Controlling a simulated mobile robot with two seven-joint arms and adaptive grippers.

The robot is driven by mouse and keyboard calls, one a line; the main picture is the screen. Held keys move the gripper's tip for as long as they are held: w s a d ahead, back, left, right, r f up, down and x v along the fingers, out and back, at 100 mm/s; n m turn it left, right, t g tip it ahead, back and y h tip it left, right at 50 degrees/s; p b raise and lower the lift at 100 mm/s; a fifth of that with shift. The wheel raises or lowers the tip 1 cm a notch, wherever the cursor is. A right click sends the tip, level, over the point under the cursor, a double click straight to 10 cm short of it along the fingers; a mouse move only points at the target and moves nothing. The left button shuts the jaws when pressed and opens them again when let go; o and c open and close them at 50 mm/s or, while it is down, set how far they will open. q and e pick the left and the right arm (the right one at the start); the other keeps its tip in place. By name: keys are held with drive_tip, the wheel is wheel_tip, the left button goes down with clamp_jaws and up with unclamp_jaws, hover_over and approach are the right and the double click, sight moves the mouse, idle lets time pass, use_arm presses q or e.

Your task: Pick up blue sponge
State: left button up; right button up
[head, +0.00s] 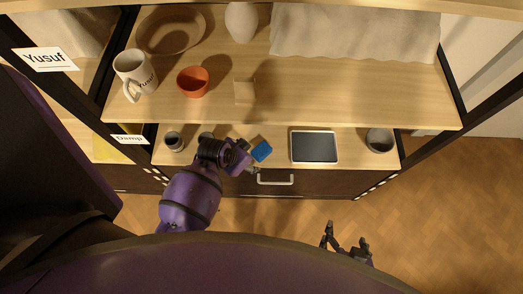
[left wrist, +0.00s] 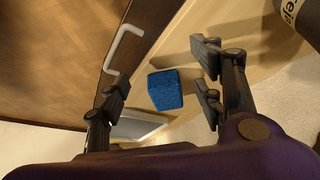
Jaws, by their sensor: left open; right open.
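The blue sponge (head: 261,151) lies on the lower wooden shelf, near its front edge, left of the dark tablet-like panel. My left gripper (head: 247,164) is at the shelf's front, just left of the sponge and close to it; its fingers are partly hidden by the wrist. In the left wrist view the sponge (left wrist: 165,90) shows between the two spread fingers of the left gripper (left wrist: 163,90), which is open and empty. I cannot tell whether a finger touches the sponge. My right gripper (head: 345,243) is open and empty, low over the floor in front of the unit.
A white-framed dark panel (head: 314,147) and a grey cup (head: 379,140) stand right of the sponge. A small cup (head: 174,141) stands left. A drawer handle (head: 275,180) juts out below. The upper shelf (head: 340,95) holds a mug (head: 134,72) and an orange bowl (head: 193,81).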

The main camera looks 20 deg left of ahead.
sight(258, 152)
use_arm(q)
drive_tip(key=w+d, duration=0.1)
drive_tip(key=w, duration=0.2)
drive_tip(key=w+d+f, duration=0.1)
drive_tip(key=shift+w+d, duration=0.25)
drive_tip(key=shift+d, duration=0.05)
drive_tip(key=c, duration=1)
